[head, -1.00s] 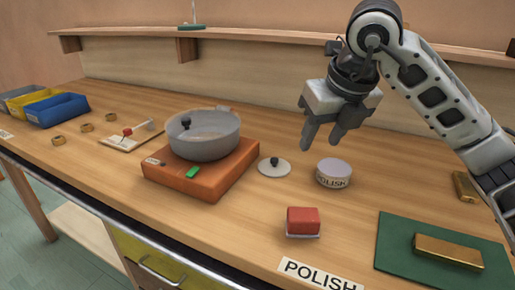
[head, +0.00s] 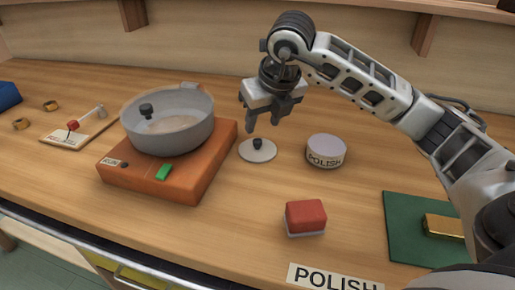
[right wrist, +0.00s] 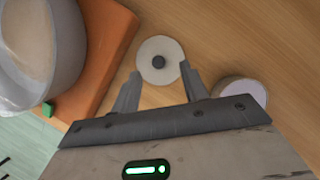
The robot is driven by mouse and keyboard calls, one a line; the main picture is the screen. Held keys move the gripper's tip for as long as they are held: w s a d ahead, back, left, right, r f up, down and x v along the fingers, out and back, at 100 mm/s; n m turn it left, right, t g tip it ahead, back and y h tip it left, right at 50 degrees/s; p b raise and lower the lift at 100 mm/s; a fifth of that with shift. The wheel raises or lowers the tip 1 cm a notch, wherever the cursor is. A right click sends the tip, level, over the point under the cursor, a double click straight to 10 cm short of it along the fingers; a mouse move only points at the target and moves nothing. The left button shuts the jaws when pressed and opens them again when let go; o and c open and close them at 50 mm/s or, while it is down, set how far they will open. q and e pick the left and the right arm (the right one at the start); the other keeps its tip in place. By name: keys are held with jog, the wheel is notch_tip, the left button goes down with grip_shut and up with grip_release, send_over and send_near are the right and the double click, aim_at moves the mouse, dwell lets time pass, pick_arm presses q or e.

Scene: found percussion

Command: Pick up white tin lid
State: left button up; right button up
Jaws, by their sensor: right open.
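The white tin lid (head: 262,156) is a flat round disc with a black knob (head: 258,144). It lies on the bench between the orange base and the polish tin. My right gripper (head: 263,126) is above it, pointing down, open and empty. In the right wrist view, the lid (right wrist: 149,51) shows just beyond and between the two fingertips (right wrist: 160,71), with its knob in clear view. I see no contact between the fingers and the lid. My left gripper is out of view.
A grey pot (head: 170,135) on an orange base (head: 190,185) stands close left of the lid. The round POLISH tin (head: 326,152) is close on the right. A red block (head: 305,215) lies nearer the front. A green mat (head: 405,240) with a gold bar (head: 443,226) is at right.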

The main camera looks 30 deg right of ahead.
aim_at(258, 140)
jog(key=shift+s+a+x, duration=0.1)
jog(key=shift+s+x, duration=0.1)
jog(key=shift+x, duration=1.2)
jog(key=shift+s+a+x, duration=0.15)
jog(key=shift+s+x, duration=0.05)
jog(key=shift+x, duration=1.15)
jog(key=shift+f, duration=0.1)
grip_shut()
